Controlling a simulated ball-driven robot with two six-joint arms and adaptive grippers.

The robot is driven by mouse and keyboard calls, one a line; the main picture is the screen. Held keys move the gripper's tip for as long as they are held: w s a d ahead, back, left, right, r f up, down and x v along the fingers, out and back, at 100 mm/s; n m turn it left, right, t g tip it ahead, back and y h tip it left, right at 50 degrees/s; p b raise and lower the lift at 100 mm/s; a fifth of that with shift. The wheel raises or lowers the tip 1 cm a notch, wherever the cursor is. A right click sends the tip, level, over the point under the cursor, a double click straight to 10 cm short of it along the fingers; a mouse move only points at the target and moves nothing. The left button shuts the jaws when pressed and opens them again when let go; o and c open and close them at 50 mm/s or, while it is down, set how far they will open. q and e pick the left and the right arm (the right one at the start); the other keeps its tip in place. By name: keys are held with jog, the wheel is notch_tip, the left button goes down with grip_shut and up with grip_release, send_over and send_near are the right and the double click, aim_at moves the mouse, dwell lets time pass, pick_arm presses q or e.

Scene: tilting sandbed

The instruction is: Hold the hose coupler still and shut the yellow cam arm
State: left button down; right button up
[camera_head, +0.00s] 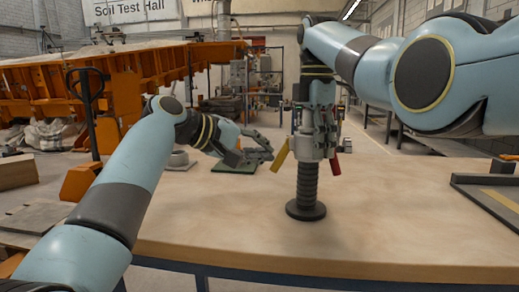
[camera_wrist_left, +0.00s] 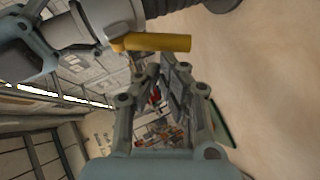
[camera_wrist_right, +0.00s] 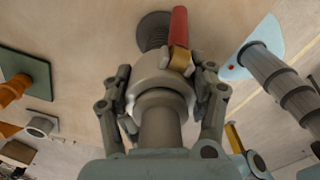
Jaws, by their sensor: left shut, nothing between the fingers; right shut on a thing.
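The grey hose coupler (camera_head: 312,153) stands upright on a black ribbed hose (camera_head: 307,185) with a round foot on the table. Its yellow cam arm (camera_head: 279,154) slants out and down to the left; it also shows in the left wrist view (camera_wrist_left: 155,42). The red cam arm (camera_head: 335,165) hangs close along the other side. My right gripper (camera_head: 314,130) comes from above and is shut around the coupler, with a finger on each side in the right wrist view (camera_wrist_right: 166,90). My left gripper (camera_head: 266,151) is shut and empty, just left of the yellow cam arm, apparently apart from it.
A green mat (camera_head: 236,167) lies behind my left gripper, with a grey ring-like part (camera_head: 180,158) left of it. A dark-edged tray (camera_head: 470,182) is at the table's right. The front middle of the wooden table (camera_head: 230,225) is clear.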

pick_arm(q)
jog(key=shift+s+d+f+h, duration=0.15)
jog(key=shift+d+f+h, duration=0.3)
jog(key=shift+f, duration=0.35)
jog(key=shift+d, duration=0.1)
jog(key=w+a+v, duration=0.1)
jog(key=w+v, duration=0.1)
jog(key=v, duration=1.1)
jog(key=shift+w+a+r, duration=0.2)
jog(key=shift+a+r, duration=0.15)
jog(key=shift+r, duration=0.05)
